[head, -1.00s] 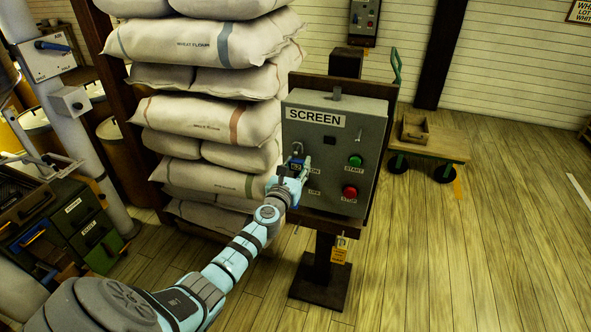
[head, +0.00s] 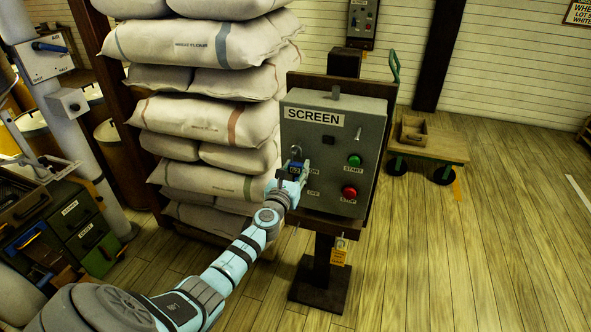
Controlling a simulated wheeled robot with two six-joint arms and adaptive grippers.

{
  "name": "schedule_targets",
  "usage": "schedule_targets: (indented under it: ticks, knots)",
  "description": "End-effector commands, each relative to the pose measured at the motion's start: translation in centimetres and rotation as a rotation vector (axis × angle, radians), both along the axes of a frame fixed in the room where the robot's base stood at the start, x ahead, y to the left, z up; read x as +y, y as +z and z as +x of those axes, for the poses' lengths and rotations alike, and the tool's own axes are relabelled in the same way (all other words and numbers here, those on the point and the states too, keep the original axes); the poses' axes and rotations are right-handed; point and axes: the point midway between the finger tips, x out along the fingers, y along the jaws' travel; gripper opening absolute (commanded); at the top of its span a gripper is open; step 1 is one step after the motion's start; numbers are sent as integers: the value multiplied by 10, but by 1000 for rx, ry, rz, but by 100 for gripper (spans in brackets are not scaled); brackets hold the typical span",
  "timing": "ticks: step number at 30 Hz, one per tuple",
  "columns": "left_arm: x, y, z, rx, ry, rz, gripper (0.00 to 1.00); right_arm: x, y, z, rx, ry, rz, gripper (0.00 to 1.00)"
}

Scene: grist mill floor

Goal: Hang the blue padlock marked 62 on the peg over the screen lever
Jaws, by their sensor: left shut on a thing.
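The grey SCREEN control box (head: 362,117) stands on a post in the middle of the view. My left gripper (head: 297,171) is at the left part of its front, shut on the blue padlock (head: 294,168). The padlock is upright, with its shackle up, close to the panel; its number is too small to read surely. The peg and the screen lever cannot be made out behind the padlock and gripper. I cannot tell whether the shackle is around the peg. My right gripper is not in view.
A green START button (head: 354,160) and red STOP button (head: 349,192) sit right of my gripper. Stacked flour sacks (head: 205,120) stand close on the left. The floor at right is mostly clear.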

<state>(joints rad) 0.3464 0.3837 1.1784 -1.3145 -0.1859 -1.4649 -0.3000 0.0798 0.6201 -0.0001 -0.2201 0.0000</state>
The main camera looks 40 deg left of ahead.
Motion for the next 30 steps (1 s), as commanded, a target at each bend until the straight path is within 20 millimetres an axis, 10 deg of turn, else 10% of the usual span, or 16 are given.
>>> schedule_targets:
  ticks: [2,3,7,20,30]
  knots:
    - [0,1,0,-1,0,0,11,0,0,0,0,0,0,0]
    - [0,1,0,-1,0,0,37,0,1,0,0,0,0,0]
    - [0,1,0,-1,0,0,58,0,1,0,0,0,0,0]
    - [-3,0,-10,-2,-1,0,59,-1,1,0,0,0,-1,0]
    - [-32,0,-93,2,-3,0,59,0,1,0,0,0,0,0]
